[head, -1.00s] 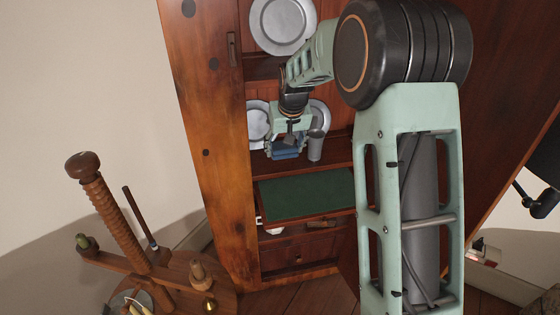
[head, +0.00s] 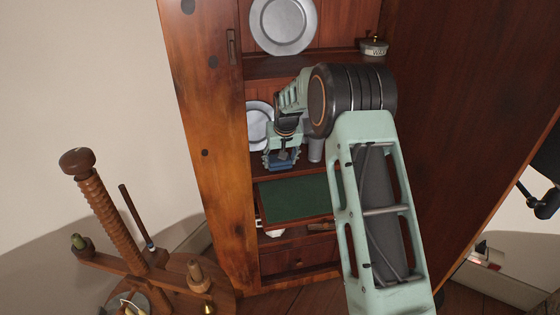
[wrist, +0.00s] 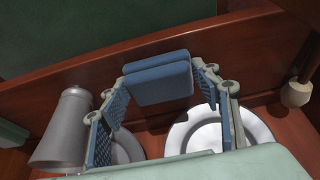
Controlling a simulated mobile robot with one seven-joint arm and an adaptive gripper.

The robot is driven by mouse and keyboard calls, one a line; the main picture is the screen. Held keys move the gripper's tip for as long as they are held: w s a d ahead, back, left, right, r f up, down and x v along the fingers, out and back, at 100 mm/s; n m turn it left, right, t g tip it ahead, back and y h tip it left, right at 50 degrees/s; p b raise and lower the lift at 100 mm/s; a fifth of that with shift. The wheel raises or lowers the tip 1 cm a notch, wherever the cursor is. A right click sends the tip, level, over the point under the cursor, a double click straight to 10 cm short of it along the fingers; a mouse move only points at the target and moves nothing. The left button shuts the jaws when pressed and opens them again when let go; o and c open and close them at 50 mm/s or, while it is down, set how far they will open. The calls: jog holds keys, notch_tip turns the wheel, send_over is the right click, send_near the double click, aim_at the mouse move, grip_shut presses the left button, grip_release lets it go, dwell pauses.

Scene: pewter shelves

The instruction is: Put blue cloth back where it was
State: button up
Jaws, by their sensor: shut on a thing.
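The blue cloth (wrist: 158,80) is a folded block held between my gripper's (wrist: 160,90) two fingertips in the wrist view. My gripper is shut on it. In the head view my gripper (head: 281,160) is inside the cabinet at the middle shelf, with the cloth (head: 283,167) small and partly hidden at its tips. They are just above and behind the green-topped surface (head: 295,198). In the wrist view the cloth overlaps the reddish wooden shelf edge (wrist: 60,95); I cannot tell whether it touches the wood.
A grey pewter mug (wrist: 66,132) stands left of my gripper in the wrist view, and a pewter plate (wrist: 185,138) is close by. A large plate (head: 283,25) and a tin (head: 373,47) are on the upper shelf. A wooden stand (head: 90,190) is at left.

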jog(key=shift+r, duration=0.1)
jog(key=shift+f, duration=0.2)
jog(key=o, duration=1.1)
jog(key=shift+o, duration=0.2)
jog(key=shift+r, duration=0.35)
jog(key=p+v, duration=0.1)
jog(key=v, duration=1)
jog(key=shift+s+r+p, duration=0.25)
jog(key=shift+r+p, duration=0.05)
jog(key=shift+p, duration=0.1)
